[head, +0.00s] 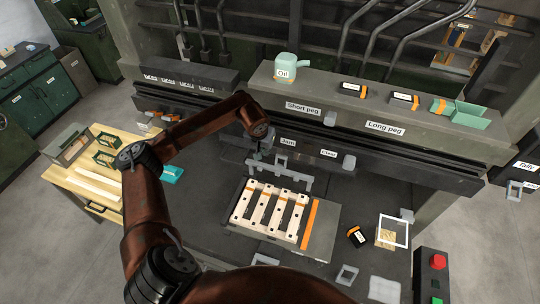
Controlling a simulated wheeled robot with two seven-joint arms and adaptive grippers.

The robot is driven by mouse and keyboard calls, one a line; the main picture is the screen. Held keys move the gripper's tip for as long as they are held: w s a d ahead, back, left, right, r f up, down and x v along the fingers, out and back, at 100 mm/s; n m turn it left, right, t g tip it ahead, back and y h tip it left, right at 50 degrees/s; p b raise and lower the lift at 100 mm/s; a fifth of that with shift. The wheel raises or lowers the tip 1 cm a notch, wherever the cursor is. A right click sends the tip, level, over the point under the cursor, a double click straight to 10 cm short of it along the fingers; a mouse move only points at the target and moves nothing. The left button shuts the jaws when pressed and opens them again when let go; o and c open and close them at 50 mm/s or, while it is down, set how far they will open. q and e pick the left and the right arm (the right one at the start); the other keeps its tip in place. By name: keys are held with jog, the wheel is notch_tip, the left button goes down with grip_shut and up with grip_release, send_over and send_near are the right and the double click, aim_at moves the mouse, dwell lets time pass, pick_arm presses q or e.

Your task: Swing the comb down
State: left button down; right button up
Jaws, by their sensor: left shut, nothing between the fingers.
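A grey comb-like bar (280,178) with upright end pieces stands along the back edge of the fixture (320,230); whether it is raised or lowered is hard to tell at this size. Several cream slats with orange and black marks (272,212) lie side by side in the fixture. My left gripper (257,157) points down at the left end of the bar, shut and empty. Whether it touches the bar cannot be told. My right gripper is not in view.
"Jam" and "Clear" labels are on the ledge behind. A shelf above holds a green oil can (286,67) and a green open box (462,113). A small black-and-orange item (356,236) and a white-framed tray (393,231) lie to the right. A wooden side table (75,180) stands left.

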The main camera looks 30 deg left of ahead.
aim_at(279, 172)
pick_arm(q)
jog(key=p+x, duration=0.1)
jog(key=x, duration=0.8)
jog(key=shift+f, duration=0.2)
jog(key=shift+d, duration=0.15)
